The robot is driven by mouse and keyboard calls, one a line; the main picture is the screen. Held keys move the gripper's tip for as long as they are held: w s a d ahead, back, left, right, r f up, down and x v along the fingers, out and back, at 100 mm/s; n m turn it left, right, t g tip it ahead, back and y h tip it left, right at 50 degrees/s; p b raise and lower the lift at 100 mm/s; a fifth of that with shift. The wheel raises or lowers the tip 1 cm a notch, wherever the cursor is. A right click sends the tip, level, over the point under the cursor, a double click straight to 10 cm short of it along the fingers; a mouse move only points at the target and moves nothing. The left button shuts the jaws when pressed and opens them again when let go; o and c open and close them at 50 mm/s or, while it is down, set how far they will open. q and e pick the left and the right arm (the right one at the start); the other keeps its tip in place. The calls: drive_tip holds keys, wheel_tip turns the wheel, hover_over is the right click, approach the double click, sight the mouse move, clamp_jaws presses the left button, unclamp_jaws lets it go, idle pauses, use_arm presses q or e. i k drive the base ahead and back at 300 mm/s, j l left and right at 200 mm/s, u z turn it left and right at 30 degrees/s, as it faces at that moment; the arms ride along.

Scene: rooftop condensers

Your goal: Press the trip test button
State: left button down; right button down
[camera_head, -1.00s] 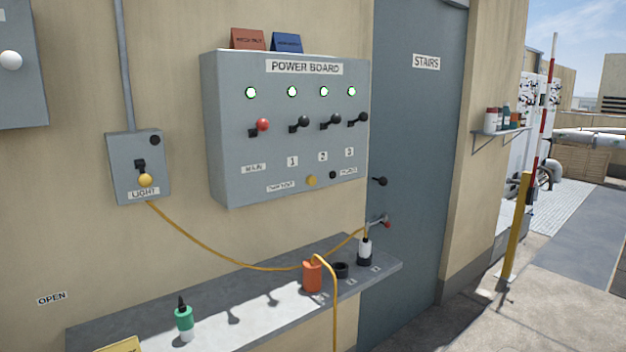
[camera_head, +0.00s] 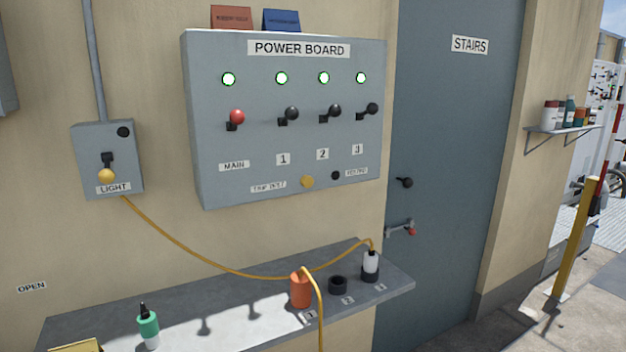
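The grey power board (camera_head: 210,150) hangs on the tan wall in the middle of the head view. The trip test button (camera_head: 307,182) is a round yellow button low on its face, just right of the "TRIP TEST" label (camera_head: 269,187). A smaller black button (camera_head: 336,175) sits to its right, next to another label. Above are a red-knobbed main lever (camera_head: 236,118) and three black-knobbed levers numbered 1 to 3. Several indicator lamps along the top glow white-green. Neither of my grippers is in view.
A grey shelf (camera_head: 230,327) below the board holds a green bottle (camera_head: 148,327), an orange container (camera_head: 300,290), a black ring (camera_head: 338,285) and a white bottle (camera_head: 370,266). A yellow cable (camera_head: 190,248) runs from the light box (camera_head: 85,160). A grey door (camera_head: 440,150) stands right.

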sight(307, 181)
drive_tip(key=i+l+u, duration=0.1)
drive_tip(key=l, duration=0.25)
drive_tip(key=i+l+u, duration=0.1)
drive_tip(key=l, duration=0.2)
drive_tip(key=i+l+u, duration=0.1)
drive_tip(key=l, duration=0.25)
drive_tip(key=i+l+u, duration=0.1)
drive_tip(key=l, duration=0.3)
